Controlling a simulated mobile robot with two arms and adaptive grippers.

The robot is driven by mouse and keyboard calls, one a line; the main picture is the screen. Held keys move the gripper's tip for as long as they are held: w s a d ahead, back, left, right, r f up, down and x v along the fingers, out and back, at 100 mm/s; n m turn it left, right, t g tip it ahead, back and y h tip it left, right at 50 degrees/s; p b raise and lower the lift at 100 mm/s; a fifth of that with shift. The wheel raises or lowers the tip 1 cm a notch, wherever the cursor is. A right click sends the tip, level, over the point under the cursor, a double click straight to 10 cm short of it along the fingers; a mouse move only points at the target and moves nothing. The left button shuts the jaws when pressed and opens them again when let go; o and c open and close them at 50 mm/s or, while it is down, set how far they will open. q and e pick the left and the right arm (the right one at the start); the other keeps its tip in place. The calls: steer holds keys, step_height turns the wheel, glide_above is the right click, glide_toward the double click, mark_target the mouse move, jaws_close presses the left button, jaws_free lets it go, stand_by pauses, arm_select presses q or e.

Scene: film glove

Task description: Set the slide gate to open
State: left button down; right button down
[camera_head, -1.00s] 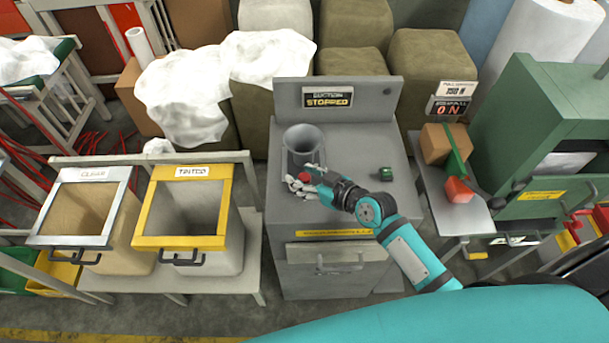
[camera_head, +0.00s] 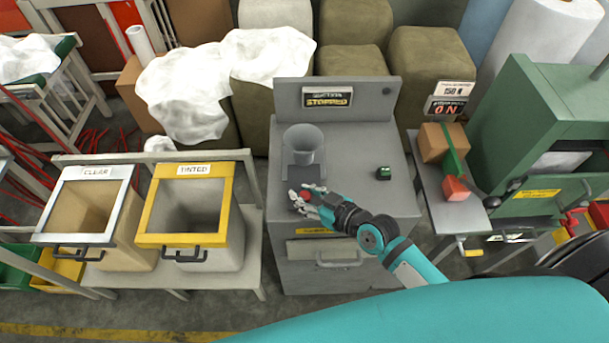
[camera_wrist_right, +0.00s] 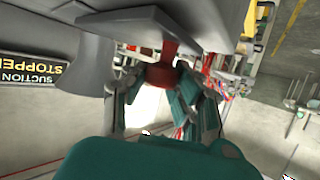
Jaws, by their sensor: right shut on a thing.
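The slide gate shows as a dark flat plate (camera_head: 306,178) on the grey suction cabinet, in front of the grey funnel (camera_head: 303,146). Its red knob (camera_head: 305,195) is near the cabinet's front edge. My right gripper (camera_head: 303,201) is shut on this knob, its fingers on either side. In the right wrist view the red knob (camera_wrist_right: 163,75) sits between the fingers, with a red stem running up to a grey surface. Part of the plate is hidden by my gripper. The cabinet's sign (camera_head: 327,98) reads STOPPED. My left gripper is not in view.
A green button box (camera_head: 384,173) is on the cabinet's right. The yellow-framed TINTED bin (camera_head: 147,239) and the white-framed CLEAR bin (camera_head: 50,238) stand to the left. A green machine (camera_head: 500,160) stands at the right. The cabinet top behind my gripper is mostly clear.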

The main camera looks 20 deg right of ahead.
steer(key=shift+s+a, duration=0.1)
steer(key=shift+s, duration=0.3)
steer(key=shift+w, duration=0.1)
steer(key=c, duration=1)
jaws_free()
steer(key=shift+c, duration=0.2)
steer(key=v, duration=1.2)
steer(key=shift+f, duration=0.1)
